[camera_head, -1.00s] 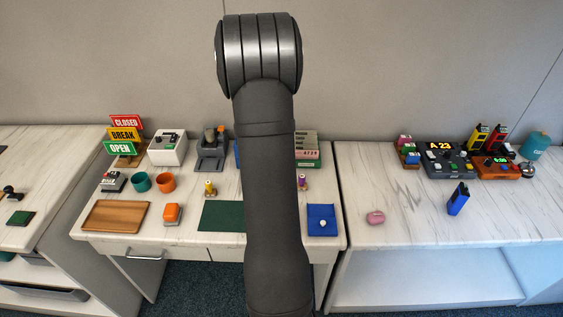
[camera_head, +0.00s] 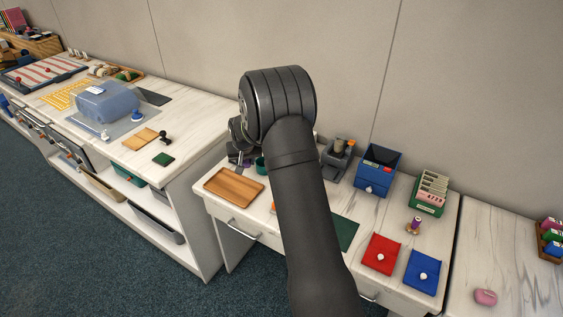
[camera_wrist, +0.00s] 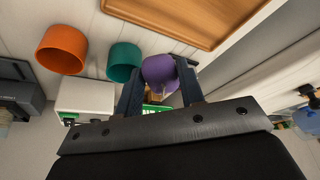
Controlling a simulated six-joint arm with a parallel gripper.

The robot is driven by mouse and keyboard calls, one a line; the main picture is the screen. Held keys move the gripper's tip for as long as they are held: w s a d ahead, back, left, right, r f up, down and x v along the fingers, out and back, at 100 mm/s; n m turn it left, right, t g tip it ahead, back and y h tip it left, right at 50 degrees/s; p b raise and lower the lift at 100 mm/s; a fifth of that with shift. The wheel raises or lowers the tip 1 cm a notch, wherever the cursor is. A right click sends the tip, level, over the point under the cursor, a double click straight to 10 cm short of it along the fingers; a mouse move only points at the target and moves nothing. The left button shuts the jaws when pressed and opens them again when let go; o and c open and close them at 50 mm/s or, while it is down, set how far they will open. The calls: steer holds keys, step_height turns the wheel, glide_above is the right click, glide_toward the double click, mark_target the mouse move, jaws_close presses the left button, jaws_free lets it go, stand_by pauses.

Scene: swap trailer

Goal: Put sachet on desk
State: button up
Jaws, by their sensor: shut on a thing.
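In the head view my gripper (camera_head: 240,158) is over the left part of the middle marble-topped desk (camera_head: 391,207), close to the wooden tray (camera_head: 232,186). Only a small purple patch shows there, and my arm hides much of the desk's middle. I cannot tell how high the purple thing is above the desk.
Orange (camera_wrist: 62,49) and teal (camera_wrist: 123,62) cups stand beside the held thing in the wrist view. Red (camera_head: 381,254) and blue (camera_head: 421,271) pads lie at the desk's front right. A blue box (camera_head: 378,168) and green card rack (camera_head: 429,193) stand behind. A gap separates the left counter.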

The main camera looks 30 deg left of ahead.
steer(key=shift+n, duration=0.3)
steer(key=shift+s+a+f, duration=0.45)
steer(key=shift+a+f, duration=0.15)
steer(key=shift+f, duration=0.5)
steer(key=shift+s+a+f, duration=0.45)
steer(key=shift+a+f, duration=0.1)
steer(key=shift+f, duration=0.6)
steer(key=shift+s+a+f, duration=0.45)
steer(key=shift+a+f, duration=0.15)
steer(key=shift+f, duration=0.5)
steer(key=shift+f, duration=0.2)
steer(key=o, duration=1.1)
steer(key=v, duration=1.7)
steer(key=shift+s+d+r, duration=0.1)
steer(key=shift+d+r, duration=0.05)
steer(key=shift+d, duration=0.05)
steer(key=x, duration=1.7)
steer(key=shift+a, duration=0.2)
